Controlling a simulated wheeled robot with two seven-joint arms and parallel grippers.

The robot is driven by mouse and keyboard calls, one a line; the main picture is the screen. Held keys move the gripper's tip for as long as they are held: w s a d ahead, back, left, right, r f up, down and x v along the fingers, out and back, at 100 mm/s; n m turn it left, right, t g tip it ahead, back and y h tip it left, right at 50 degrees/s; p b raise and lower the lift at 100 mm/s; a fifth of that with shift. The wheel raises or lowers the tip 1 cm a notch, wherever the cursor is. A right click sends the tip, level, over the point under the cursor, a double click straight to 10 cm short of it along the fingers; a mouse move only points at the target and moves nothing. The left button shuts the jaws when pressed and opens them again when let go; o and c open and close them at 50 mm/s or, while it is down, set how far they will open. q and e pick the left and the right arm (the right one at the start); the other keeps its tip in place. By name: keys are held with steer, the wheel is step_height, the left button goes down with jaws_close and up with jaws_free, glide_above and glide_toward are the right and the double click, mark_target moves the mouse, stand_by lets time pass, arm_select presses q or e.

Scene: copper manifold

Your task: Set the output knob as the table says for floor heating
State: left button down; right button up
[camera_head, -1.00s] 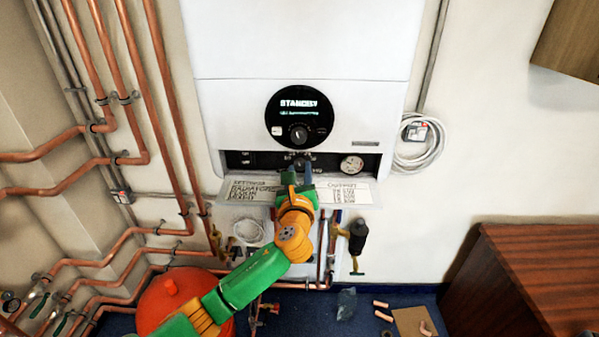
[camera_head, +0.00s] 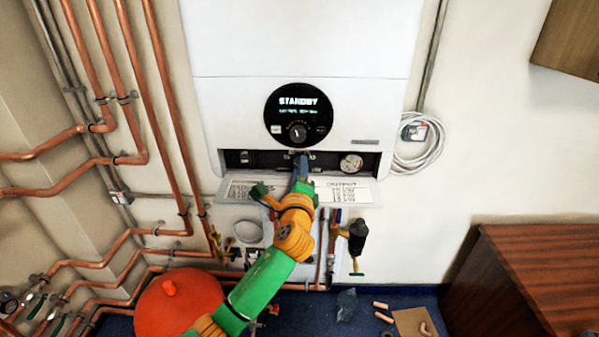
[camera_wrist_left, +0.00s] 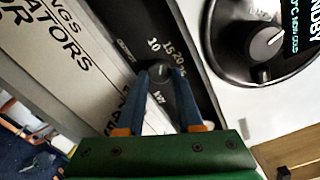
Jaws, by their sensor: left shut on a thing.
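The output knob (camera_wrist_left: 159,73) is a small dark knob in the boiler's lower recess, with 10, 15, 20 and kW printed around it. A pale mark shows on its face, but I cannot read its exact setting. My left gripper (camera_wrist_left: 163,76) has its blue fingers shut on both sides of the knob. In the head view the left gripper (camera_head: 302,164) reaches up into the recess and largely hides the knob. The settings table (camera_head: 343,193) is on the open flap below. Its output rows are too small to read surely. The right gripper is out of view.
The boiler (camera_head: 300,45) has a round display (camera_head: 299,115) reading STANDBY, with a larger knob (camera_head: 298,132) just above my fingers. A pressure gauge (camera_head: 351,163) sits right of them. Copper pipes (camera_head: 170,110) line the left. A red vessel (camera_head: 180,305) stands below my arm.

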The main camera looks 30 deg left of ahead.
arm_select(q)
steer(key=shift+n, duration=1.5)
steer(key=c, duration=0.6)
jaws_free()
steer(key=shift+o, duration=0.2)
steer(key=shift+b, duration=0.3)
steer(key=shift+f, duration=0.1)
